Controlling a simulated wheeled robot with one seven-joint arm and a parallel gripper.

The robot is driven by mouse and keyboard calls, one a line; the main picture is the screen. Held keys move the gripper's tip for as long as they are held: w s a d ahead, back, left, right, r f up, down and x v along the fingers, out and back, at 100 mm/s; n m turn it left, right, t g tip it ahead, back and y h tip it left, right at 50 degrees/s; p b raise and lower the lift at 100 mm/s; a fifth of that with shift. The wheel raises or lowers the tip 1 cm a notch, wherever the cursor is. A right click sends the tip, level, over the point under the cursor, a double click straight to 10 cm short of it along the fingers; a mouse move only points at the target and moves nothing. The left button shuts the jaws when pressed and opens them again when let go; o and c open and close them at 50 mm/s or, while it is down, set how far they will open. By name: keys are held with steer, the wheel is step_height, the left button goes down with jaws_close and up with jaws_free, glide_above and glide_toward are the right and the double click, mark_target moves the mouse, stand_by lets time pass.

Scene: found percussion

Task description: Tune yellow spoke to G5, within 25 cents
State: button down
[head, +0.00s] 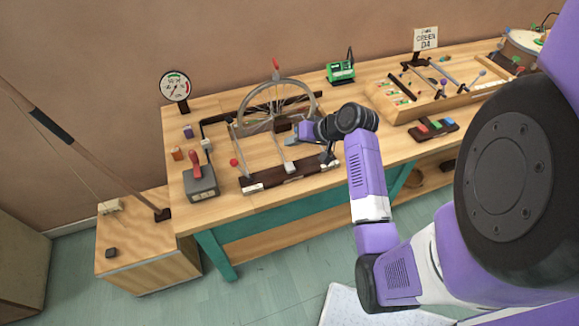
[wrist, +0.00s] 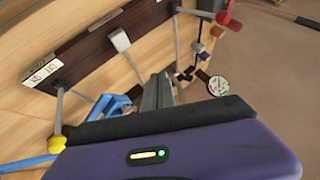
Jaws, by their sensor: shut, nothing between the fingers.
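A grey spoked wheel (head: 272,105) stands upright on a frame on the bench. Its spokes are too thin here to tell a yellow one by colour. My gripper (head: 291,142) is low in front of the wheel, over the frame. In the wrist view its fingers (wrist: 160,90) are together and nothing shows between them. A yellow knob (wrist: 57,143) on a grey rod is to the left of my fingers, apart from them. A blue part (wrist: 105,105) is close beside the fingers. A dark bar (wrist: 95,45) with a white label (wrist: 40,70) runs beyond; the label is hard to read.
A round dial gauge (head: 176,87) stands at the bench's back left. A grey box with a red lever (head: 200,183) is at front left. A red knob (head: 234,162) is beside the frame. A green device (head: 341,71) and a wooden tray (head: 425,112) are to the right.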

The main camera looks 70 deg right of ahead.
steer(key=b, duration=0.6)
glide_above(292, 167)
step_height(292, 167, down, 7)
steer(key=shift+r, duration=0.15)
steer(key=shift+f+b, duration=0.6)
steer(key=shift+f, duration=0.3)
steer(key=shift+f, duration=0.1)
stand_by(0.8)
steer(key=shift+f, duration=0.3)
steer(key=shift+f+b, duration=0.35)
steer(key=shift+f, duration=0.25)
stand_by(0.8)
steer(key=shift+r, duration=0.15)
steer(key=shift+r+p, duration=0.85)
steer(key=shift+p, duration=0.2)
steer(key=shift+r, duration=0.1)
step_height(292, 167, up, 5)
steer(key=p, duration=0.4)
steer(key=shift+p, duration=0.4)
